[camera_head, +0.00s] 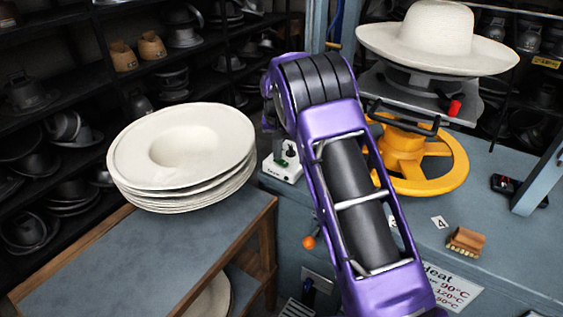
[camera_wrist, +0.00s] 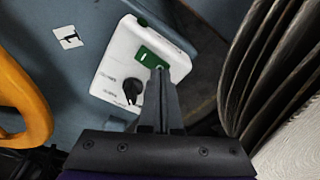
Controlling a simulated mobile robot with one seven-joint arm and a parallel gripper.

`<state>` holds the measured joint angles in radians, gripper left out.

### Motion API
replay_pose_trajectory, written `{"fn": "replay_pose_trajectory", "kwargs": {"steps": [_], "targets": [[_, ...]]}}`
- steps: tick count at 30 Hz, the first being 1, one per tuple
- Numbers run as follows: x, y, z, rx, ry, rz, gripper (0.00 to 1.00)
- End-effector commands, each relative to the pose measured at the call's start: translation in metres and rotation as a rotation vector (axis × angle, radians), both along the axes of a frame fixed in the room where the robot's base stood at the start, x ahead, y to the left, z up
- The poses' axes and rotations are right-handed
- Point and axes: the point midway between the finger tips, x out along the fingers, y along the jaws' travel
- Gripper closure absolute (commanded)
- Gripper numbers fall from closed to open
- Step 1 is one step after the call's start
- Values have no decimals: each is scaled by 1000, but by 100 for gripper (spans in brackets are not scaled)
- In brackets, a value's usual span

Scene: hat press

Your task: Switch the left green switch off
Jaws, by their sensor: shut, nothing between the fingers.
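A white control box (camera_wrist: 128,62) with a green rocker switch (camera_wrist: 149,57) and a black knob (camera_wrist: 132,88) fills the middle of the wrist view. My gripper (camera_wrist: 158,72) is shut and empty, and its fingertips overlap the lower right end of the green switch. I cannot tell whether they touch it. Another small green part (camera_wrist: 143,21) shows at the box's upper edge. In the head view the white control box (camera_head: 283,170) stands on the bench corner, partly covered by my purple arm. My gripper is hidden there.
A stack of cream hat blanks (camera_head: 180,150) stands left of the box; their rims (camera_wrist: 262,60) lie close right of my gripper. A yellow handwheel (camera_head: 440,170) under the press is on the other side. A brush (camera_head: 466,241) lies on the bench.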

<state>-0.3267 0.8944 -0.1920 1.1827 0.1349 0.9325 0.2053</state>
Motion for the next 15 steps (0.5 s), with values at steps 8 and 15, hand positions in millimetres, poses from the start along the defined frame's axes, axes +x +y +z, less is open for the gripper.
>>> {"fn": "replay_pose_trajectory", "kwargs": {"steps": [8,15], "targets": [[0,0,-5,0,1,0,100],[0,0,-9,0,1,0,100]]}}
